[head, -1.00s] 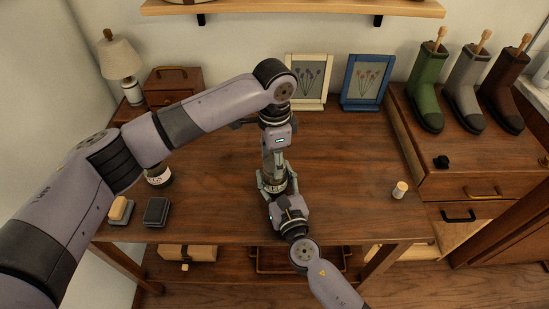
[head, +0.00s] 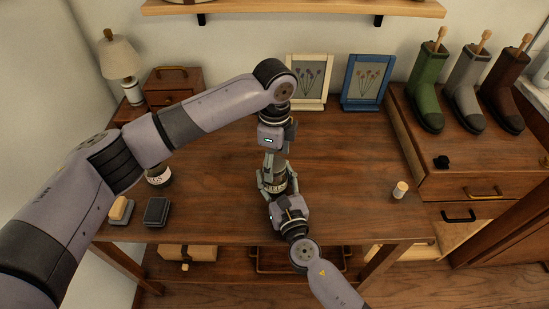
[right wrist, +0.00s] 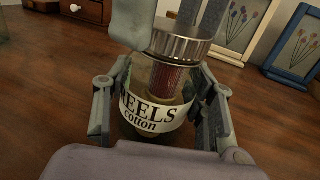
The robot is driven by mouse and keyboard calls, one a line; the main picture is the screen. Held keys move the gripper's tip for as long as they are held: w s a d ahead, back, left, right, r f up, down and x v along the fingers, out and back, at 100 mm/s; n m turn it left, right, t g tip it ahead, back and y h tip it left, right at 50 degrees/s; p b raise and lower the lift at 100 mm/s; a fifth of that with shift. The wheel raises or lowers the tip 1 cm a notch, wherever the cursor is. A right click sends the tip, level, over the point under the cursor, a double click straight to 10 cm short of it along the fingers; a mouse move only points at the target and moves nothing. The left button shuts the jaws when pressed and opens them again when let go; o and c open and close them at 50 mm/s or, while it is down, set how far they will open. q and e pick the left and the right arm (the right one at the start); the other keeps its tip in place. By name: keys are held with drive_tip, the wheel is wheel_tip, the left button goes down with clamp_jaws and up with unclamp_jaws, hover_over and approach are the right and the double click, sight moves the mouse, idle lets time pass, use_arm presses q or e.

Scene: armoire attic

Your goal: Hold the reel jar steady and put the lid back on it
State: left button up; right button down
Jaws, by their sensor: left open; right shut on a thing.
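The reel jar (right wrist: 150,105) is glass with a white "REELS cotton" label and a reddish spool inside. It stands upright on the table; in the head view its lower part (head: 277,184) shows between my right gripper's fingers. My right gripper (head: 277,188) is shut on the jar, one finger at each side in the right wrist view. The silver lid (right wrist: 178,42) sits on top of the jar; I cannot tell how tightly. My left gripper (head: 273,160) points down from above, open, its fingers (right wrist: 132,25) beside and behind the lid.
A dark-lidded labelled jar (head: 159,176), a brush block (head: 120,209) and a dark pad (head: 156,211) are at left. A small pale spool (head: 400,189) stands at right. Two picture frames (head: 366,82) stand at the back. The table between jar and spool is clear.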

use_arm(q)
wheel_tip(320, 180, up, 12)
idle(0.6)
use_arm(e)
drive_tip(key=c, duration=0.6)
unclamp_jaws()
drive_tip(key=v, duration=1.2)
